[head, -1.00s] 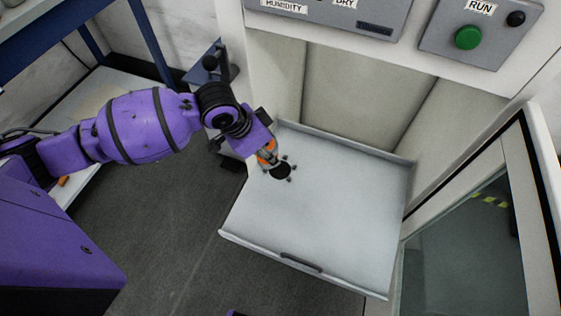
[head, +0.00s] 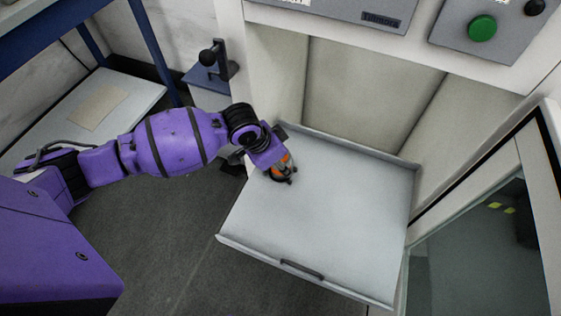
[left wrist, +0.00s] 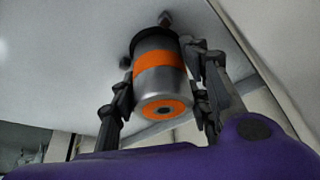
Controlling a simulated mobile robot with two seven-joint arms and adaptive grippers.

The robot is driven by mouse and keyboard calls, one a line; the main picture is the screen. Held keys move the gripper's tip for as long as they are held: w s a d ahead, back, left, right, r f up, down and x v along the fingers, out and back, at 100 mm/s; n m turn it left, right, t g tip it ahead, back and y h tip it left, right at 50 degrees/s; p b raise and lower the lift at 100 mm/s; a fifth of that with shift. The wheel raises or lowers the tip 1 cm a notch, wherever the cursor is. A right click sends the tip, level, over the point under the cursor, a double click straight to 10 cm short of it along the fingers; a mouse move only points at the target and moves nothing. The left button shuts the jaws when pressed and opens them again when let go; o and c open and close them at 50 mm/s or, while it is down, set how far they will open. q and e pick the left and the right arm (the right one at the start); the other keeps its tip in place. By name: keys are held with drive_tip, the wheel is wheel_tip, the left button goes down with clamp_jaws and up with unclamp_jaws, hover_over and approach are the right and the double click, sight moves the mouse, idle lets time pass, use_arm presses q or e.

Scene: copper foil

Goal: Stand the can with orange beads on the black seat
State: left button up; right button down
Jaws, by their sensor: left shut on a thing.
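The can with orange beads (head: 288,161) is a small metal cylinder with an orange band. It shows best in the left wrist view (left wrist: 160,72), with its orange-ringed end toward the camera. My left gripper (head: 280,163) is shut on the can, one finger on each side. The black seat (head: 284,178) is on the pale tray, mostly hidden by the can and gripper. Its dark knobs (left wrist: 166,19) show around the can's far end in the left wrist view. The can is at the seat, but I cannot tell whether it touches the bottom. My right gripper is out of view.
The pale pull-out tray (head: 330,220) has low rims and a dark front handle (head: 302,270); its rest is bare. Cabinet walls stand behind it. An open glass door (head: 470,250) is at the right. A dark lever post (head: 216,62) stands behind my arm.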

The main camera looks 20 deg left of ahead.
use_arm(q)
drive_tip(key=o, duration=1.1)
drive_tip(key=shift+f, duration=0.1)
drive_tip(key=shift+o, duration=1.2)
drive_tip(key=p+v, duration=0.3)
drive_tip(key=v, duration=0.9)
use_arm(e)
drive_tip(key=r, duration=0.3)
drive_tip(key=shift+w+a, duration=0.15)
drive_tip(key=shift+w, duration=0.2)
